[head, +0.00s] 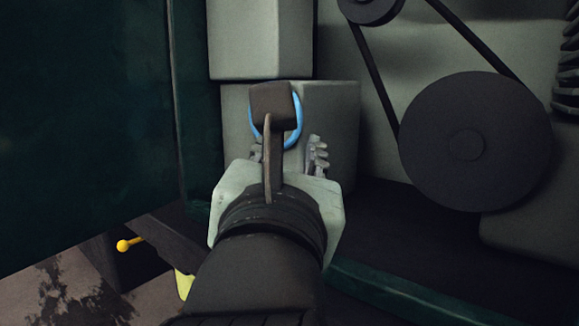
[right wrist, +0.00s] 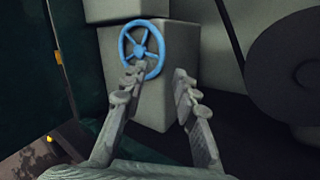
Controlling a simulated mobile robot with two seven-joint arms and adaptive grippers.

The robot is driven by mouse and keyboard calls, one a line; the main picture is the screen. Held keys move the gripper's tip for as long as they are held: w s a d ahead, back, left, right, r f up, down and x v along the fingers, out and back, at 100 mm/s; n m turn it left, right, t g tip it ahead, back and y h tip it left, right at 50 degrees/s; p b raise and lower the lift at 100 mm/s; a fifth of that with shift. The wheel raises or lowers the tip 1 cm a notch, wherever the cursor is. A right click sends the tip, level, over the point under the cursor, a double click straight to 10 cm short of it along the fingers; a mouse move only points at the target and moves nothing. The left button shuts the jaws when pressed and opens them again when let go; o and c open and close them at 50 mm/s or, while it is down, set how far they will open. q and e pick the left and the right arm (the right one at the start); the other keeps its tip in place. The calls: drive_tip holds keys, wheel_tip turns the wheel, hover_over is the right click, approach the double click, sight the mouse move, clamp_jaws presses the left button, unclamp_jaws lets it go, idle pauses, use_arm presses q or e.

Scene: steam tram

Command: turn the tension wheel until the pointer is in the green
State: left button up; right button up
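The tension wheel is a small blue spoked handwheel (right wrist: 141,48) on the front of a grey box (right wrist: 178,40). In the head view only parts of its blue rim (head: 298,122) show around my right wrist camera mount. My right gripper (head: 288,152) is open and empty in front of the wheel. In the right wrist view its fingers (right wrist: 157,82) are spread, and the left fingertip overlaps the wheel's lower rim. I cannot tell whether it touches. No pointer or green zone is visible. My left gripper is out of view.
A large dark pulley (head: 475,140) with a belt (head: 376,75) stands to the right. A dark green panel (head: 85,110) borders the left side. A yellow-knobbed lever (head: 130,244) sits low at left. The dark floor right of the box is clear.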

drive_tip(key=s+f, duration=0.1)
drive_tip(key=s, duration=0.5)
drive_tip(key=shift+s+a, duration=0.15)
drive_tip(key=shift+s, duration=0.2)
idle(1.2)
